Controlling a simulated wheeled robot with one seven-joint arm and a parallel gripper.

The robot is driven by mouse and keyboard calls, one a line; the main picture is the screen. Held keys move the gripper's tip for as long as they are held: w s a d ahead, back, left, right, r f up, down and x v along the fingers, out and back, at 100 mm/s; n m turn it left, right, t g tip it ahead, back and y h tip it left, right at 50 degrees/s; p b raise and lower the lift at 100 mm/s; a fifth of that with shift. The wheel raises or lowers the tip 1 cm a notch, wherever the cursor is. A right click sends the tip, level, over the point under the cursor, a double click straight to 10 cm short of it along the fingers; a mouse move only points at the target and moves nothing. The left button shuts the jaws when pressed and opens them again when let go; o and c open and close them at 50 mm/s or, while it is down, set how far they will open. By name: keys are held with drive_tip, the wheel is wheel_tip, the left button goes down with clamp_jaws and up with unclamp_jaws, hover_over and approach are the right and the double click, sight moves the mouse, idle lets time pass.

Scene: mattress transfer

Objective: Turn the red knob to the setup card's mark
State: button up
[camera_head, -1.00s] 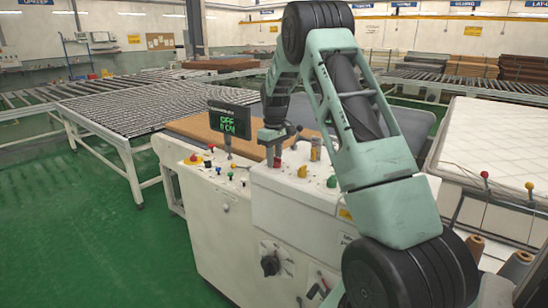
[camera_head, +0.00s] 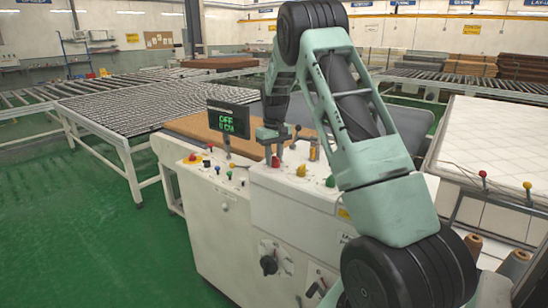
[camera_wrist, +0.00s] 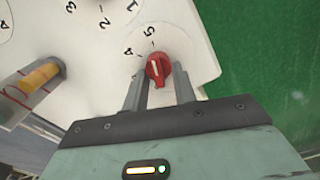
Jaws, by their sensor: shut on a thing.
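The red knob (camera_wrist: 157,70) sits on a white round dial on the console's top in the wrist view. Its white pointer line is tilted slightly left, towards the gap between the printed 4 and 5. My gripper (camera_wrist: 160,74) is shut on the knob, with one finger on each side. In the head view, the red knob (camera_head: 276,162) shows just below my gripper (camera_head: 273,148). The dial's other marks are hidden by my gripper. I cannot make out a setup card in either view.
Yellow and green knobs, levers and a small can (camera_head: 314,150) stand close to the red knob. A mattress (camera_head: 500,135) lies to the right.

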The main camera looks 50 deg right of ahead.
drive_tip(key=o, duration=1)
drive_tip(key=shift+r, duration=0.15)
wheel_tip(320, 180, up, 17)
drive_tip(key=b, duration=0.3)
drive_tip(key=shift+r, duration=0.1)
drive_tip(key=s+a+f+n, duration=0.1)
drive_tip(key=a+f+n, duration=0.1)
drive_tip(key=a, duration=1)
drive_tip(key=s+a+f+n+y, duration=0.1)
drive_tip(key=s+a+f, duration=0.15)
drive_tip(key=a, duration=0.85)
drive_tip(key=s+a+f+n, duration=0.1)
drive_tip(key=a+f+n, duration=0.1)
drive_tip(key=a, duration=1)
drive_tip(key=s+a+f+n, duration=0.2)
drive_tip(key=s+a+f, duration=0.1)
drive_tip(key=s+a, duration=0.45)
drive_tip(key=s+a+f+n, duration=0.2)
drive_tip(key=s+a+f, duration=0.1)
drive_tip(key=s, duration=0.6)
drive_tip(key=s+a+f+n, duration=0.2)
drive_tip(key=s+a+f, duration=0.1)
drive_tip(key=s, duration=0.7)
drive_tip(key=shift+s+a+f+b, duration=0.2)
drive_tip(key=shift+f+b, duration=0.15)
drive_tip(key=shift+f, duration=0.35)
